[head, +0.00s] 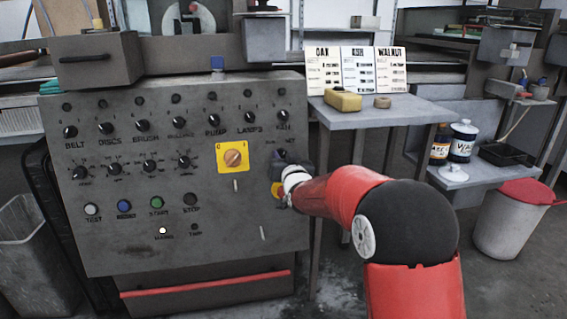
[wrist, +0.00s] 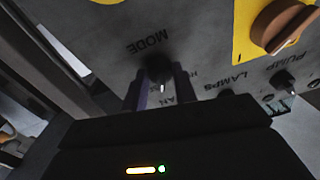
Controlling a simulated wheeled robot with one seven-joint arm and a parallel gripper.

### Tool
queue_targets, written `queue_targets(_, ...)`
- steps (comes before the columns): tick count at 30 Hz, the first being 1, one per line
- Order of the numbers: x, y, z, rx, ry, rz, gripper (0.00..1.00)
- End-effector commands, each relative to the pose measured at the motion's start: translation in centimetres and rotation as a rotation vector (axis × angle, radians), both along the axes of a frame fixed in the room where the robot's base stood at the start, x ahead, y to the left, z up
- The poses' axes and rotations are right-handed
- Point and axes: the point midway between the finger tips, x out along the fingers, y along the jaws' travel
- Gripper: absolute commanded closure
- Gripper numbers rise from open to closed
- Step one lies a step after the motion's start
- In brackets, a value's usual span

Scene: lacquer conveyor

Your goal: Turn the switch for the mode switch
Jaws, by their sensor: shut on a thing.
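The mode switch (wrist: 158,68) is a dark round knob on the grey control panel (head: 110,235). It sits beside the word MODE, which appears upside down in the wrist view. My gripper (wrist: 160,88) is shut on the knob, with one finger on either side of it. A small pale mark shows on the knob; its exact setting is hard to read. In the head view my gripper (head: 284,165) is at the panel's right side and covers the mode switch.
Left of my gripper is an orange rotary switch on a yellow plate (head: 223,167). Rows of black knobs, including LAMPS (head: 249,117), and coloured buttons fill the panel. A side table (head: 385,112) with a yellow block (head: 342,100) and sample cards stands to the right.

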Motion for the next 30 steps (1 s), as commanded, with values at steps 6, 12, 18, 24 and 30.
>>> queue_targets(6,0.03,-0.07,-0.41,-0.173,-0.053,0.032,0.95)
queue_targets(12,0.09,-0.20,-0.25,-0.354,-0.104,0.065,0.95)
queue_targets(18,0.12,-0.23,0.01,-0.529,-0.154,0.099,0.95)
queue_targets(24,0.14,-0.29,0.20,-0.679,-0.197,0.127,0.95)
queue_targets(30,0.14,-0.23,0.31,-0.786,-0.228,0.149,0.95)
